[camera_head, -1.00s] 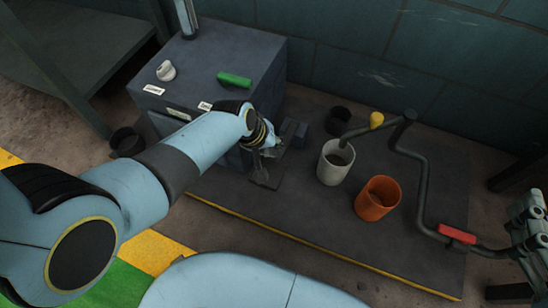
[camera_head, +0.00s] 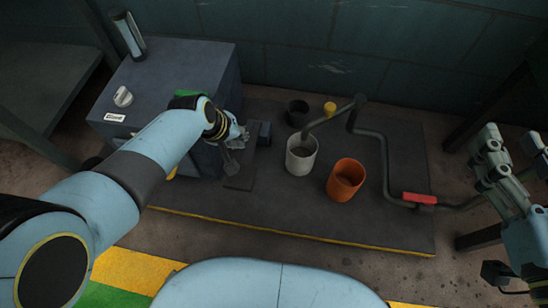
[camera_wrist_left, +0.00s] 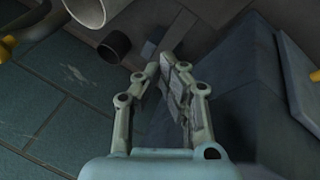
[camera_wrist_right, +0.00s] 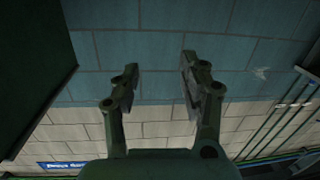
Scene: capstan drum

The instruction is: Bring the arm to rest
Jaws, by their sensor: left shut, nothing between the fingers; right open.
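My left arm reaches in from the left in the head view. Its gripper (camera_head: 240,137) is beside the dark box's right side, above the dark platform (camera_head: 270,212). In the left wrist view the left gripper's fingers (camera_wrist_left: 168,68) are together with nothing between them. My right gripper (camera_head: 494,152) is at the right edge of the head view, apart from the platform. In the right wrist view its fingers (camera_wrist_right: 158,72) are spread and empty, facing a tiled wall (camera_wrist_right: 160,45).
The dark box (camera_head: 180,65) carries a white knob (camera_head: 122,97) and a partly hidden green piece (camera_head: 188,93). A white cup (camera_head: 301,158), orange cup (camera_head: 345,180) and black cup (camera_head: 298,111) stand on the platform. A bent crank bar (camera_head: 385,165) has a red grip (camera_head: 419,198).

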